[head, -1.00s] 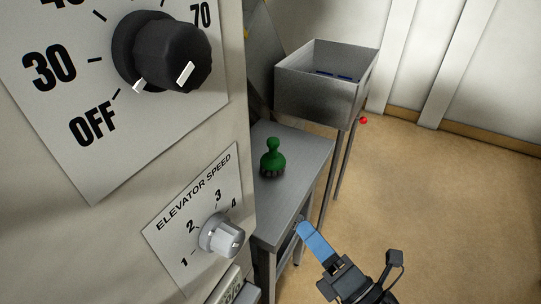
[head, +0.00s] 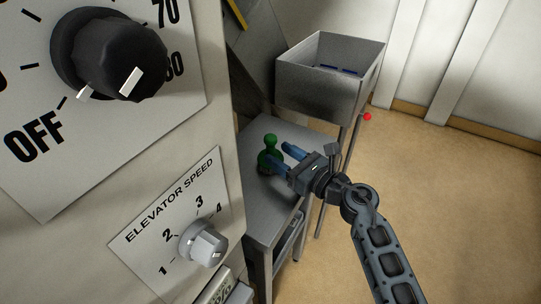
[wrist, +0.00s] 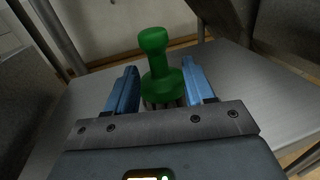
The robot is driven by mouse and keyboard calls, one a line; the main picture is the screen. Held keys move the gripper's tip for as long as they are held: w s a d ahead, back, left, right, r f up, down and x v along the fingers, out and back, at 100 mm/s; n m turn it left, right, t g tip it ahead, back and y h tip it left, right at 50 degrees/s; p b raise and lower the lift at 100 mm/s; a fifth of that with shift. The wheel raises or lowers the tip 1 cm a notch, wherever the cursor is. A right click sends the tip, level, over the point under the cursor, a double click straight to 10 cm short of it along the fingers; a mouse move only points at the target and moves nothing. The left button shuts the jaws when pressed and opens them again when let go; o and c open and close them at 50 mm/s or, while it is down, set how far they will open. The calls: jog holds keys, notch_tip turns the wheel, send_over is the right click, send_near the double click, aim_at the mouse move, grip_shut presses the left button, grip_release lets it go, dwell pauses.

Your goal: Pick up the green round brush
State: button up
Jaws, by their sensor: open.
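The green round brush (head: 270,150) stands upright on the grey metal table (head: 257,205), knob up and bristles down. In the wrist view the brush (wrist: 156,62) stands ahead of my gripper (wrist: 158,85), in line with the gap between its two blue fingers. The fingers are apart, one on each side of the brush's lower part as seen from the wrist. In the head view my gripper (head: 284,162) is at the right of the brush, its fingertips close to it. I cannot tell whether they touch it. The bristles are partly hidden behind my gripper's body.
A grey metal bin (head: 318,92) on legs stands behind the table. The large panel with a black dial (head: 110,55) and a grey elevator speed knob (head: 203,243) rises close on the left. The tan floor (head: 455,215) at right is clear.

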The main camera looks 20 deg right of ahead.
aim_at(274, 152)
jog(key=shift+x, duration=1.95)
jog(key=shift+s, duration=0.1)
jog(key=shift+c, duration=0.3)
grip_shut()
